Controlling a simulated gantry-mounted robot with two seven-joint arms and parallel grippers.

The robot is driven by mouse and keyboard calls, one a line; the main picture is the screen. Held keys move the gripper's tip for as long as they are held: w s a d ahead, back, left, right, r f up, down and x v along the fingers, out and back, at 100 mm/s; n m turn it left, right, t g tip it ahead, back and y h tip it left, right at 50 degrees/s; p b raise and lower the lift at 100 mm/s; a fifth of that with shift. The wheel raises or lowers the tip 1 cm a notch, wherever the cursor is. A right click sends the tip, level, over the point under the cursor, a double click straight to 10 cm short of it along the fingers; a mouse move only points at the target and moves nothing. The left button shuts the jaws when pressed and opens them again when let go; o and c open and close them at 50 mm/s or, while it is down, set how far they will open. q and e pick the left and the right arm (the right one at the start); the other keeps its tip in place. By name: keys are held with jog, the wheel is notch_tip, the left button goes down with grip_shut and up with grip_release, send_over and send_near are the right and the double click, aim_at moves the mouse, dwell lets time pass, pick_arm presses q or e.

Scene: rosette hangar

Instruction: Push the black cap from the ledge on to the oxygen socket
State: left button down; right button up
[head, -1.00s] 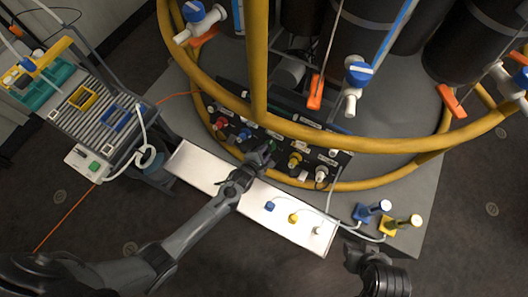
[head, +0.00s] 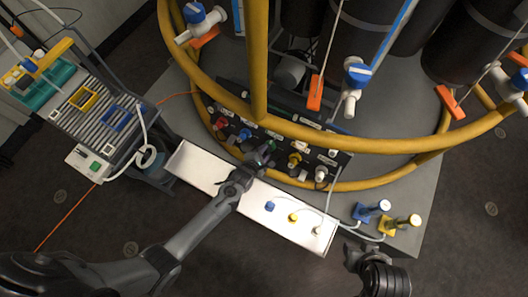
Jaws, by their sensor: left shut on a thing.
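The dark socket panel (head: 332,156) stands behind the pale ledge (head: 207,171), with a row of coloured fittings. My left gripper (head: 262,156) is at the middle of that row, shut on a small dark thing, apparently the black cap. The fingers and the cap blend together, so I cannot tell whether the cap touches a socket. The oxygen socket's label is too small to read; a green-tinted fitting shows at the fingertips. My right gripper (head: 357,258) is at the lower right, away from the ledge, its jaws unclear.
A blue cap (head: 269,206), a yellow cap (head: 292,217) and a white cap (head: 317,230) sit on the ledge's right part. The yellow rail (head: 345,144) curves above the panel. A cart (head: 98,115) stands left. Blue and yellow plugs (head: 403,222) lie right.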

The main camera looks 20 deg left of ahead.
pick_arm(q)
jog(key=shift+w+d+f, duration=0.1)
jog(key=shift+w+f, duration=0.15)
jog(key=shift+w, duration=0.15)
dwell(1.2)
jog(key=c, duration=0.8)
grip_release()
jog(key=shift+s+r, duration=0.3)
jog(key=shift+s, duration=0.05)
jog(key=shift+p+v, duration=2.3)
jog(key=shift+v, duration=2.7)
